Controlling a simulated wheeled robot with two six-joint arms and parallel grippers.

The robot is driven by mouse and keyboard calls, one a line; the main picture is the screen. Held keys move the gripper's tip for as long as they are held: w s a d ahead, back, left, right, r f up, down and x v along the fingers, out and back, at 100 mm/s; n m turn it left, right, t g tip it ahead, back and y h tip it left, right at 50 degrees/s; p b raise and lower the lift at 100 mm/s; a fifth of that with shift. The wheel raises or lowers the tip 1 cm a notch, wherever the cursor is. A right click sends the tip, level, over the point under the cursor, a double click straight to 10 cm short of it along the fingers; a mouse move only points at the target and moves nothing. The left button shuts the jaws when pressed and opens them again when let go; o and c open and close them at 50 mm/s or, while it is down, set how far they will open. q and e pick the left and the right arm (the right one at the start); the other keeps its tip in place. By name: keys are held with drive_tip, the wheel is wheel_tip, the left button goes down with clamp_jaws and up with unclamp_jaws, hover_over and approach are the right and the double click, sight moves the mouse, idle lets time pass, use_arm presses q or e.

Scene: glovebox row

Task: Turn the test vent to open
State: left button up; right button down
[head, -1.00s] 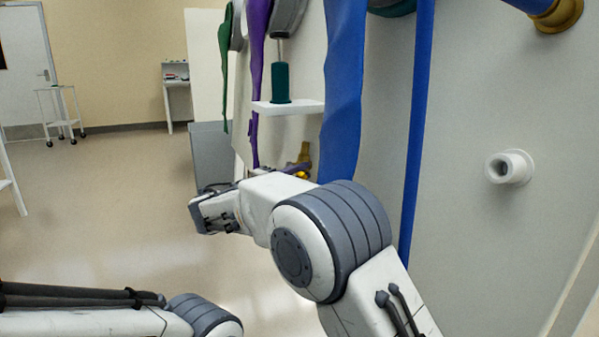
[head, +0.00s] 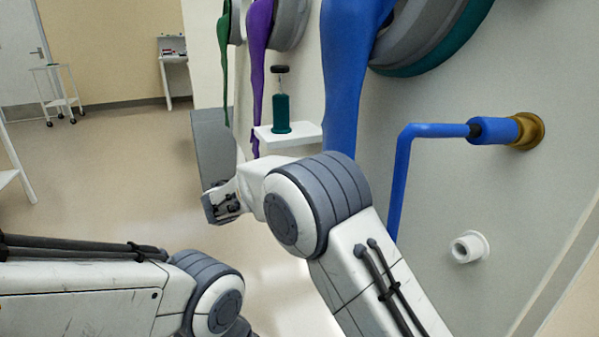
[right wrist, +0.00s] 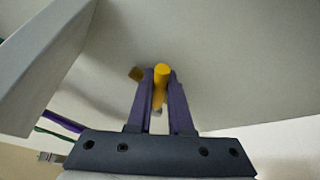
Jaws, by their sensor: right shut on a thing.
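A yellow handle (right wrist: 160,90), which looks like the test vent's, sits between the two purple fingers of my right gripper (right wrist: 161,75) in the right wrist view. The fingers are shut on it. A darker brass-coloured piece (right wrist: 137,73) shows just left of the fingertips, beside the pale panel. In the head view my right arm reaches forward along the wall and hides the handle and the fingertips. My left arm enters at the lower left, with its gripper outside the picture.
Above my right forearm, a white shelf (head: 303,139) holds a green bottle (head: 281,114). Blue (head: 345,75), purple (head: 256,80) and green (head: 225,60) gloves hang from wall ports. A blue pipe (head: 403,165) and white port (head: 469,247) are at right.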

use_arm(q)
drive_tip(key=shift+r, duration=0.4)
use_arm(e)
drive_tip(key=shift+r, duration=0.15)
drive_tip(key=c, duration=0.8)
unclamp_jaws()
drive_tip(key=shift+c, duration=0.2)
